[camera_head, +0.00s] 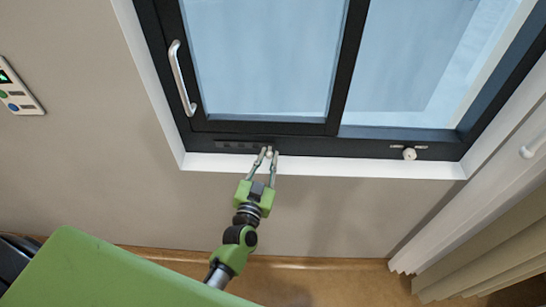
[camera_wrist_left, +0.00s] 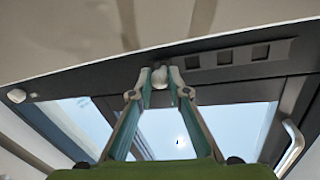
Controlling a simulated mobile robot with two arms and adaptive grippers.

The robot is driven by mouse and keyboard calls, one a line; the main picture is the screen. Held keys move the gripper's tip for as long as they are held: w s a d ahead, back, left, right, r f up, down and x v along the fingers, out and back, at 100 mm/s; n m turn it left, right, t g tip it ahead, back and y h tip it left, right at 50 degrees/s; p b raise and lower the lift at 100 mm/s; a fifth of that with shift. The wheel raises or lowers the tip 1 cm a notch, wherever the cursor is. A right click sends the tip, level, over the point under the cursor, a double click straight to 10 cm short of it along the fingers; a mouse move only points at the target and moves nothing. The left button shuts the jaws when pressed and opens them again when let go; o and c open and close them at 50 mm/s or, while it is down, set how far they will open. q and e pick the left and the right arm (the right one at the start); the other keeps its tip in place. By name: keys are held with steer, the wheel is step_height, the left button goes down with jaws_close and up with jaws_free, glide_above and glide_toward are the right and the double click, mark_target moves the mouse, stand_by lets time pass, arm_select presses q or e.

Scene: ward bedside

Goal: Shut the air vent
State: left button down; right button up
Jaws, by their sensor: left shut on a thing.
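The air vent (camera_head: 235,146) is a dark strip with several small square slots in the lower window frame. Its slots look dark in the left wrist view (camera_wrist_left: 228,56), where the picture is turned over. A small pale knob (camera_head: 269,154) sits at the right end of the strip; it also shows in the left wrist view (camera_wrist_left: 159,76). My left gripper (camera_head: 268,153) reaches up from below and is shut on this knob, one finger on each side. In the left wrist view the fingertips (camera_wrist_left: 160,80) hide its sides. My right gripper is not in view.
A second pale knob (camera_head: 409,154) sits further right on the same frame. A window handle (camera_head: 181,78) is at the left sash. A white sill edge (camera_head: 320,167) runs under the frame. Curtains (camera_head: 490,210) hang at the right; a wall panel (camera_head: 18,93) is at the left.

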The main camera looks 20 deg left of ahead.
arm_select(q)
steer(key=shift+a, duration=0.15)
steer(key=c, duration=1.9)
jaws_free()
steer(key=shift+a, duration=0.15)
steer(key=shift+s, duration=0.1)
steer(key=shift+s, duration=0.15)
steer(key=s+d, duration=0.1)
steer(key=s, duration=1)
steer(key=shift+s, duration=0.3)
